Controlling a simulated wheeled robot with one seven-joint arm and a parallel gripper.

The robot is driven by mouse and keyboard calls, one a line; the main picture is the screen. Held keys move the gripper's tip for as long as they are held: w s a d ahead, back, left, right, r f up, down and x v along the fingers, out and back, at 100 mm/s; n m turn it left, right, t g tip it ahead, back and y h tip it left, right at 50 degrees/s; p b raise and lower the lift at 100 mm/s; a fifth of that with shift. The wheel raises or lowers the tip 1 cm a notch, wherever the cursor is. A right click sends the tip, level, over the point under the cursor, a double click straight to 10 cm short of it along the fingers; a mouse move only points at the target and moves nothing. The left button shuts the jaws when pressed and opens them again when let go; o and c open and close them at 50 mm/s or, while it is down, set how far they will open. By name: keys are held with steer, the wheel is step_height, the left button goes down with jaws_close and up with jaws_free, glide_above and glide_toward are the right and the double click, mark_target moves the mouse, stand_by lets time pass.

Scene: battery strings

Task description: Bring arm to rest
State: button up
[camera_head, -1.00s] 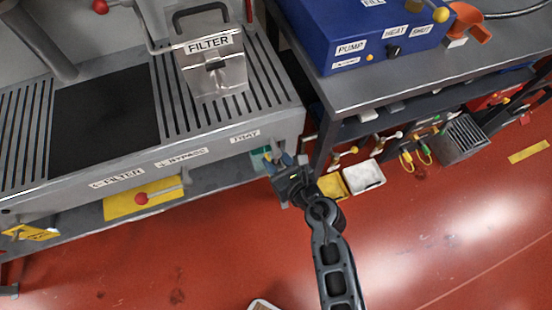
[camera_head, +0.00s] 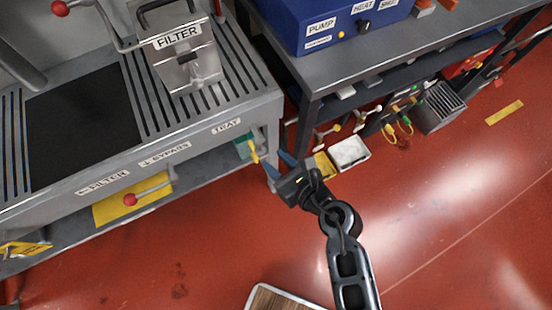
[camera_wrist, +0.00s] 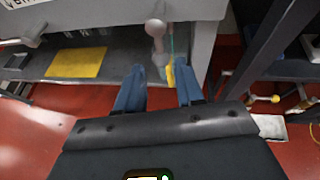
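My gripper (camera_head: 277,167) is in front of the metal bench's right end, at the gap beside the right-hand table, above the red floor. In the wrist view its two blue fingers (camera_wrist: 158,92) stand apart with nothing between them that they touch. A yellow-tipped upright piece and a grey knob (camera_wrist: 155,28) show beyond the fingers, on or under the bench. My arm runs down to the bottom of the head view.
The metal bench (camera_head: 130,168) has a FILTER box (camera_head: 187,62) on its slatted top. A blue PUMP unit (camera_head: 318,28) sits on the right table (camera_head: 345,66). White (camera_head: 349,152) and yellow (camera_head: 322,165) bins lie near the gripper. Open red floor (camera_head: 215,245) lies in front.

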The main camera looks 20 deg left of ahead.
stand_by(0.3)
steer(key=s+d+r+n+t+h, duration=0.2)
steer(key=s+d+r+n+h, duration=0.2)
steer(key=s+d+r+n, duration=0.4)
steer(key=s+d+r+n+t+h, duration=0.3)
steer(key=s+d+r+n, duration=0.5)
steer(key=d, duration=0.5)
steer(key=s+d+r+n+t+h, duration=0.3)
steer(key=s+d+r+n+h, duration=0.1)
steer(key=s+d+r+n, duration=0.3)
steer(key=s+d+r, duration=0.1)
steer(key=s+d, duration=0.1)
steer(key=d, duration=0.1)
steer(key=shift+s+d+n+h, duration=0.3)
steer(key=shift+s+n+h, duration=0.05)
steer(key=shift+n+h, duration=0.05)
